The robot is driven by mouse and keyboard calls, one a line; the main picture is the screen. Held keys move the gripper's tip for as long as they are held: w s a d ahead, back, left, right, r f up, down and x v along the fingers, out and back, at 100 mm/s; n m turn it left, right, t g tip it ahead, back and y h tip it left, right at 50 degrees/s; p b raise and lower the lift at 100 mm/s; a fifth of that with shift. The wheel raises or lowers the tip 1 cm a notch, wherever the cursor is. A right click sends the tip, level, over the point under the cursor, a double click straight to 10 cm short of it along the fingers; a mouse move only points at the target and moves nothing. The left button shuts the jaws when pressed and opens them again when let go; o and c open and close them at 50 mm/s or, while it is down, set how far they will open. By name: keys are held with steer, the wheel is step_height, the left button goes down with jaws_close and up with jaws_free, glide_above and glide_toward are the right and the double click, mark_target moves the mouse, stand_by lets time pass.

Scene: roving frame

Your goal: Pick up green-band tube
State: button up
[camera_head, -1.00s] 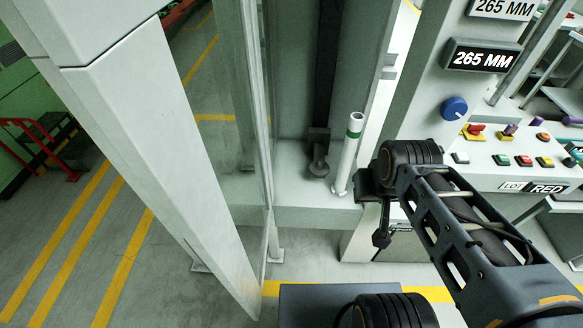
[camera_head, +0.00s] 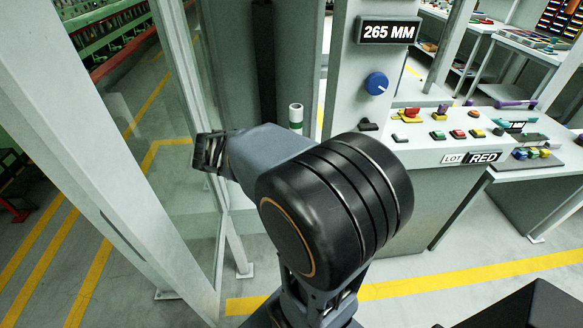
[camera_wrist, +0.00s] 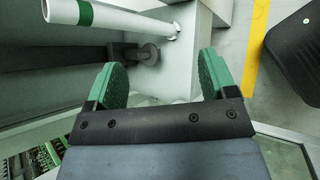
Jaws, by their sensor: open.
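The green-band tube (camera_head: 296,117) is white with a green band near its top. It stands in the bay left of the control panel. My arm hides its lower part in the head view. In the wrist view the tube (camera_wrist: 130,22) runs across the top left, with its green band near the left edge. My gripper (camera_wrist: 162,78) is open, its two green-lined fingers apart with nothing between them. The tube lies beyond the fingertips and is not between them. In the head view my arm's far end points left, in front of the glass.
A glass panel with a pale frame post (camera_head: 95,200) stands to the left. A control panel (camera_head: 440,140) with coloured buttons, a blue knob (camera_head: 377,83) and a "265 MM" sign (camera_head: 387,31) is to the right. A dark bracket (camera_wrist: 148,54) sits near the tube's base.

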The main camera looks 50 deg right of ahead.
mark_target(292, 121)
steer(key=w+d+n+h+b, duration=0.1)
steer(key=w+d+n+h, duration=0.1)
steer(key=d, duration=0.3)
steer(key=w+d+f+n+t+h+b, duration=0.1)
steer(key=w+d+n+h, duration=0.2)
steer(key=w+d+n, duration=0.1)
steer(key=w+d+f+n+t+h+b, duration=0.1)
steer(key=w+d+n+h+b, duration=0.1)
steer(key=d, duration=0.5)
steer(key=shift+w+d+n+h, duration=0.15)
steer(key=shift+w+n+h, duration=0.15)
steer(key=shift+w+n, duration=0.85)
steer(key=shift+m, duration=0.25)
steer(key=shift+w+d, duration=0.2)
steer(key=shift+d, duration=1.3)
steer(key=shift+w+d, duration=0.2)
steer(key=shift+d, duration=1.25)
steer(key=c, duration=1.3)
steer(key=shift+c, duration=0.4)
steer(key=shift+r, duration=0.15)
